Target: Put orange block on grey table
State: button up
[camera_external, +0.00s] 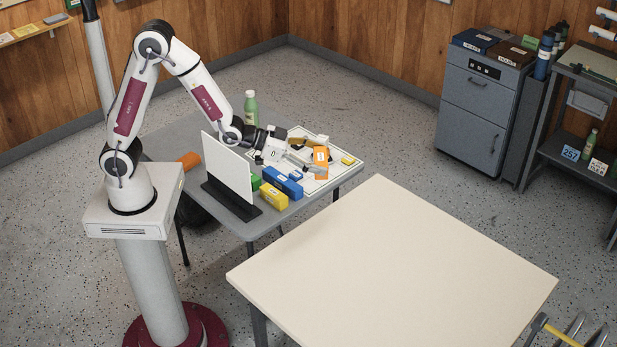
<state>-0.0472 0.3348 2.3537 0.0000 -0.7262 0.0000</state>
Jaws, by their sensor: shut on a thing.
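The orange block (321,156) stands upright at the jaws of my gripper (312,159), at the right part of the grey table (180,136). My gripper reaches in from the left and is shut on the orange block. The block is over a white, dark-lined sheet (345,152) on the grey table. I cannot tell whether its lower end touches the sheet. The fingers are small in this view and partly blend with the things behind them.
A white upright panel (226,166) on a dark foot stands left of my gripper. Blue (282,181) and yellow (273,196) blocks lie in front. A green bottle (251,108) stands behind. An orange cylinder (189,159) lies left. A cream table (390,265) in front is clear.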

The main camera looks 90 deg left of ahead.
jog(key=s+a+f+n+y, duration=0.1)
jog(key=a+f, duration=0.3)
jog(key=a, duration=0.8)
jog(key=s+a+f+n+y, duration=0.1)
jog(key=s+a+f, duration=0.3)
jog(key=a, duration=0.8)
jog(key=s+a+f+n+g+y, duration=0.1)
jog(key=a+f, duration=0.5)
jog(key=a, duration=0.6)
jog(key=shift+s+a+n+y, duration=0.35)
jog(key=shift+s+y, duration=0.25)
jog(key=shift+s, duration=0.45)
jog(key=shift+f, duration=0.15)
jog(key=shift+f, duration=2.9)
jog(key=shift+f, duration=2.05)
jog(key=shift+f, duration=0.2)
